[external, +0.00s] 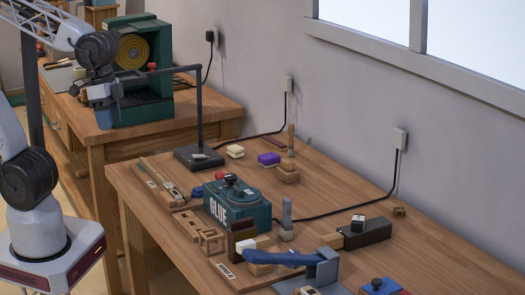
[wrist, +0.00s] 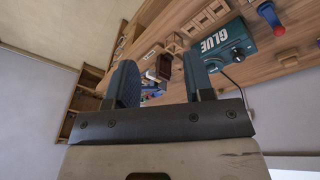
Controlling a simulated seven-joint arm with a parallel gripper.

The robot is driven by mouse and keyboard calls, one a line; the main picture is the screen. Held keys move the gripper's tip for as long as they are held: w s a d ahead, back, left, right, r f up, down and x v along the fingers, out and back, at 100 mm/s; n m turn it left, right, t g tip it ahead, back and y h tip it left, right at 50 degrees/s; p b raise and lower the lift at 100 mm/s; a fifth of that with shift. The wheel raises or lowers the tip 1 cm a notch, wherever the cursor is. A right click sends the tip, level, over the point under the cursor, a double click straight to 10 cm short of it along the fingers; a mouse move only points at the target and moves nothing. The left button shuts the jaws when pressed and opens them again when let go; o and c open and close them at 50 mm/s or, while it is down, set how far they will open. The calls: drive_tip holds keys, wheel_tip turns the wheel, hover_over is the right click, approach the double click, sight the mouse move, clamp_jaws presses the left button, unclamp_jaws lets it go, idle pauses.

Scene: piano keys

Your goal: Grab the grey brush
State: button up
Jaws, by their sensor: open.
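A small grey upright piece (external: 287,212), which looks like the grey brush with its handle up, stands on the workbench right of the teal glue box (external: 237,205). I cannot pick the brush out surely in the wrist view. My gripper (wrist: 158,78) is open and empty, its two blue-grey fingers wide apart. In the external view my gripper (external: 104,117) hangs at the upper left in front of the green machine, far from the brush. The glue box also shows in the wrist view (wrist: 222,42).
A brown-handled brush (external: 289,170) stands farther back beside a purple block (external: 268,159). A black lamp-like stand (external: 200,157) rises at the bench's far end. Wooden crates (external: 211,240), a blue-handled tool (external: 280,257) and a dark block (external: 366,232) surround the grey piece. The right bench has bare room.

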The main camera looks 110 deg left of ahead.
drive_tip(key=w+f+n+g+h, duration=0.1)
drive_tip(key=w+f+n+h, duration=0.25)
drive_tip(key=w+n, duration=0.45)
drive_tip(key=n+t+h, duration=0.6)
drive_tip(key=n+t, duration=0.1)
drive_tip(key=n, duration=0.9)
approach(287, 199)
drive_tip(key=d+f, duration=0.2)
drive_tip(key=shift+w+a+r, duration=0.1)
drive_tip(key=shift+w+a, duration=0.1)
drive_tip(key=shift+w, duration=0.25)
drive_tip(key=shift+d, duration=0.1)
drive_tip(key=shift+x, duration=1.25)
drive_tip(key=shift+w, duration=0.1)
drive_tip(key=shift+r+x, duration=0.15)
drive_tip(key=shift+x, duration=1.15)
drive_tip(key=shift+r+x, duration=0.15)
drive_tip(key=shift+x, duration=1.1)
